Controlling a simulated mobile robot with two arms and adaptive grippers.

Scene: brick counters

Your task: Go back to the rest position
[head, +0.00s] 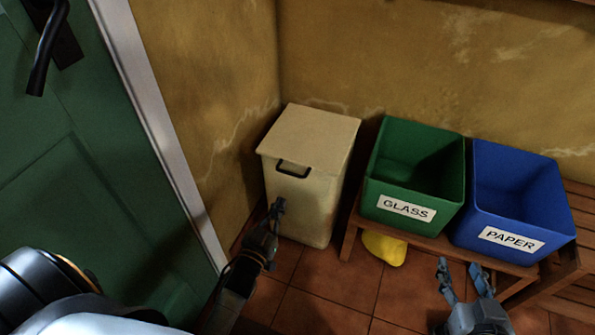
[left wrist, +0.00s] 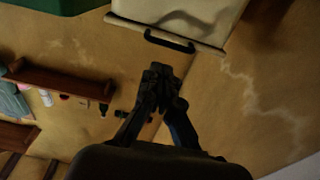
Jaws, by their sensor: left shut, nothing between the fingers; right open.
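My left gripper (head: 277,210) is shut and empty, in front of the cream lidded bin (head: 310,205) and below its dark handle (head: 293,169). In the left wrist view its closed fingers (left wrist: 160,78) show a little apart from the handle (left wrist: 169,41) in the picture; whether they touch the bin I cannot tell. The bin's lid (head: 310,136) is down. My right gripper (head: 461,272) is open and empty, at the bottom right, in front of the bench with the crates.
A green GLASS crate (head: 379,197) and a blue PAPER crate (head: 477,222) stand on a low wooden bench (head: 349,228). A yellow object (head: 384,247) lies on the tiled floor beneath. A green door (head: 90,150) is at the left. Some tiled floor (head: 330,300) between my grippers is clear.

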